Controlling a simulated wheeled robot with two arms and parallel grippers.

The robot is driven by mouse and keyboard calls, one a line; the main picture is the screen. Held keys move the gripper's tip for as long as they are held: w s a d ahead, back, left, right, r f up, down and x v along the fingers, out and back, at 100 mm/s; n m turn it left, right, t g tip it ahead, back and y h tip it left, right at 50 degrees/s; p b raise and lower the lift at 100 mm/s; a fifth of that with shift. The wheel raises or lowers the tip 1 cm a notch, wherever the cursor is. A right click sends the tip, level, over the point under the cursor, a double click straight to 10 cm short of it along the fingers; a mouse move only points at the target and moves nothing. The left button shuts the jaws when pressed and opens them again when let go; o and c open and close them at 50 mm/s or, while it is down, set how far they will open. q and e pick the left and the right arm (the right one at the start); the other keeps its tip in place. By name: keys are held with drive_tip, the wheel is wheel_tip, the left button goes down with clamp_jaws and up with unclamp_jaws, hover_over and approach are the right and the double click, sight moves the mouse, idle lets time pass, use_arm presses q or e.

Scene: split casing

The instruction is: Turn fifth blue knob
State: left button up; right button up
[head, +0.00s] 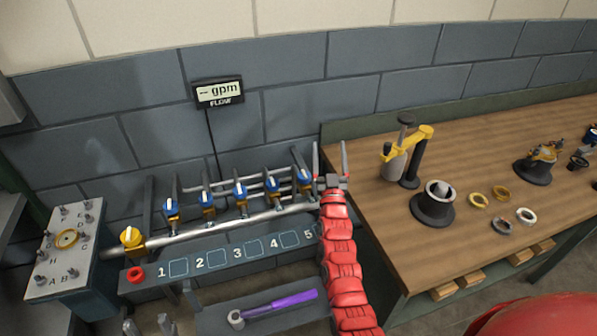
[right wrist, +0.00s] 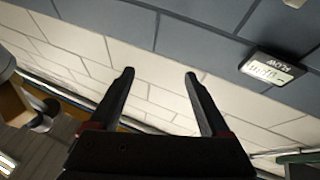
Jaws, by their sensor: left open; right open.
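A row of several blue knobs stands on a silver pipe (head: 225,223) above a panel numbered 1 to 5. The fifth blue knob (head: 304,176) is at the row's right end, above number 5. My right gripper (head: 330,146) is open, just right of the fifth knob and apart from it, with its fingers pointing up in the picture. In the right wrist view, its two fingers (right wrist: 159,75) are spread with nothing between them, and no knob shows. Two grey fingertips at the bottom left edge look like my left gripper (head: 147,323), open and mostly cut off.
A flow display (head: 218,92) hangs on the wall above the knobs. A yellow knob (head: 131,238) is at the pipe's left end. A grey tray (head: 222,318) holds a purple-handled tool (head: 281,304). A wooden workbench (head: 450,160) with fixtures and rings is close on the right.

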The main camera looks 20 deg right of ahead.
drive_tip(key=w+d+n+g+y+b, duration=0.15)
drive_tip(key=w+n+g+y, duration=0.55)
drive_tip(key=w, duration=0.8)
drive_tip(key=s+a+r+n+g+y, duration=0.1)
drive_tip(key=s+r+n+g, duration=0.15)
drive_tip(key=s+g, duration=0.45)
drive_tip(key=s+a+r+n+g+y, duration=0.15)
drive_tip(key=s+r+g, duration=0.3)
drive_tip(key=s, duration=0.45)
drive_tip(key=p, duration=0.3)
hover_over(305, 173)
drive_tip(key=s+d, duration=0.2)
wheel_tip(305, 173, down, 10)
drive_tip(key=shift+n+g, duration=0.3)
drive_tip(key=shift+g, duration=0.15)
drive_tip(key=x, duration=0.4)
drive_tip(key=shift+a+f, duration=0.1)
drive_tip(key=shift+f, duration=0.25)
drive_tip(key=shift+b+x, duration=0.55)
drive_tip(key=shift+x, duration=0.45)
drive_tip(key=shift+w, duration=0.1)
